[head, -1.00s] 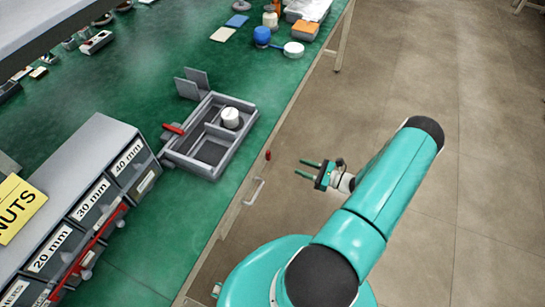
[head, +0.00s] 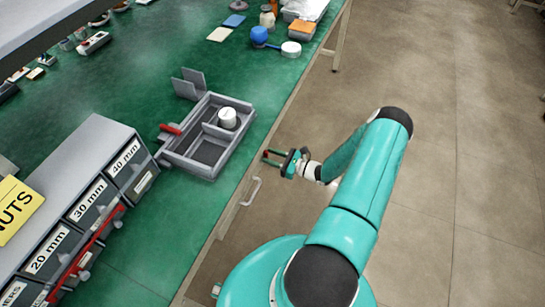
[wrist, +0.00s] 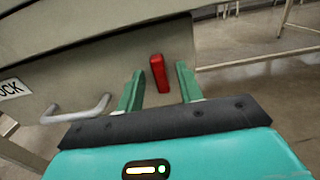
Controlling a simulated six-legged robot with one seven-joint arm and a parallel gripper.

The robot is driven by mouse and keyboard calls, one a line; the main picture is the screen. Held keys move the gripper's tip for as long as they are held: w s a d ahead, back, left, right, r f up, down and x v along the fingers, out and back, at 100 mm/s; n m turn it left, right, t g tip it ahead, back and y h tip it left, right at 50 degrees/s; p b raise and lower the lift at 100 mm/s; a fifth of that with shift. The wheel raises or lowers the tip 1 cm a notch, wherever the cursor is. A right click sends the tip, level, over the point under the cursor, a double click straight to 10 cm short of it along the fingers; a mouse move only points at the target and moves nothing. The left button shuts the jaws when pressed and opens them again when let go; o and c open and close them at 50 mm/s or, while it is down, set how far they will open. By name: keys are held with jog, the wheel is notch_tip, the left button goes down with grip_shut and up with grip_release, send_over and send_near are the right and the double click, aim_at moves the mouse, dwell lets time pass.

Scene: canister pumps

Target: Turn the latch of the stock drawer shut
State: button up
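The red latch (wrist: 158,73) is a short bar on the grey front of the stock drawer (wrist: 85,80). It stands nearly upright in the wrist picture, tilted slightly. My gripper (wrist: 158,85) is open, with one green finger on each side of the latch and a visible gap to both. In the head view my gripper (head: 267,157) is at the bench's front edge, and its fingers partly hide the latch. The drawer's handle (wrist: 80,110) is left of the latch, below a label ending in "OCK"; it also shows in the head view (head: 251,191).
A grey divided tray (head: 196,165) with a white round piece (head: 228,117) and a red-handled part (head: 170,129) stands on the green bench (head: 130,80). A cabinet of labelled drawers (head: 85,190) stands at left. The floor at right is clear.

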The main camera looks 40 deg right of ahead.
grip_shut()
jog(key=shift+n, duration=0.4)
jog(key=n, duration=0.8)
jog(key=shift+s+a+f, duration=0.1)
jog(key=shift+a, duration=0.05)
jog(key=n, duration=0.9)
jog(key=shift+f, duration=0.15)
